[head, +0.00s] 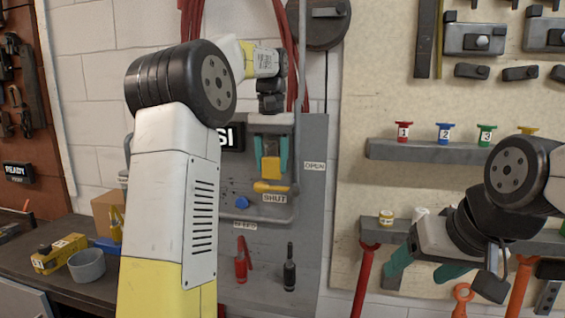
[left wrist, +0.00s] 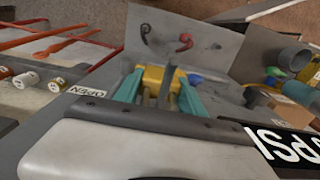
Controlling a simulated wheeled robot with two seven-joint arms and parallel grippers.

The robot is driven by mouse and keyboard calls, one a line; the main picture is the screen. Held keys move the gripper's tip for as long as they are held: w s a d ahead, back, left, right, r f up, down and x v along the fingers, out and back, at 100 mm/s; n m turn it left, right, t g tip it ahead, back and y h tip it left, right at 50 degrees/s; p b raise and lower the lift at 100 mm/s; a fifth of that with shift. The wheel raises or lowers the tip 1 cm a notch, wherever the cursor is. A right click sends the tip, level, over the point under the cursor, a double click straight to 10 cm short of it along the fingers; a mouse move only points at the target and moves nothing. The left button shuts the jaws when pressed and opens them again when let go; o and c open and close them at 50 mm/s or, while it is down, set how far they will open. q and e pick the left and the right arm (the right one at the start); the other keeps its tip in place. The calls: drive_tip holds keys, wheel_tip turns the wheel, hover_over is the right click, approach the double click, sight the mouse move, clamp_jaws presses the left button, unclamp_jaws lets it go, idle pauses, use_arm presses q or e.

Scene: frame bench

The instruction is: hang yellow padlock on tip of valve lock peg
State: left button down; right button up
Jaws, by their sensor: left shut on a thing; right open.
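My left gripper (head: 271,160) is shut on the yellow padlock (head: 271,168), its teal fingers on either side of it, in front of the grey valve panel (head: 313,205). The padlock also shows between the fingers in the left wrist view (left wrist: 152,77). A yellow valve handle (head: 270,187) sits just below the padlock, above the SHUT label. I cannot make out the lock peg clearly, nor tell whether the shackle touches it. My right gripper (head: 425,268) is open and empty at the lower right, its teal fingers apart.
A blue knob (head: 241,202) and red and black handled tools (head: 289,268) are on the panel below. A grey shelf (head: 420,151) with numbered coloured pegs is on the right board. A grey cup (head: 87,266) and yellow box (head: 58,254) stand on the left bench.

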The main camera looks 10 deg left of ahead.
use_arm(q)
drive_tip(key=c, duration=0.6)
unclamp_jaws()
drive_tip(key=shift+r, duration=0.1)
wheel_tip(320, 180, up, 7)
drive_tip(key=shift+r, duration=0.15)
drive_tip(key=shift+s+a+r, duration=0.1)
drive_tip(key=shift+s+r, duration=0.2)
drive_tip(key=shift+s, duration=0.2)
drive_tip(key=s+f+t, duration=0.2)
drive_tip(key=s+f, duration=0.4)
drive_tip(key=s, duration=0.2)
drive_tip(key=s+d+f+t+h, duration=0.1)
drive_tip(key=s+f+t, duration=0.1)
drive_tip(key=s+f, duration=0.3)
drive_tip(key=s+d+f+t+h, duration=0.1)
drive_tip(key=s+f, duration=0.5)
drive_tip(key=s, duration=0.6)
drive_tip(key=shift+d+f+t, duration=0.15)
drive_tip(key=shift+f+t, duration=0.2)
drive_tip(key=shift+t, duration=0.25)
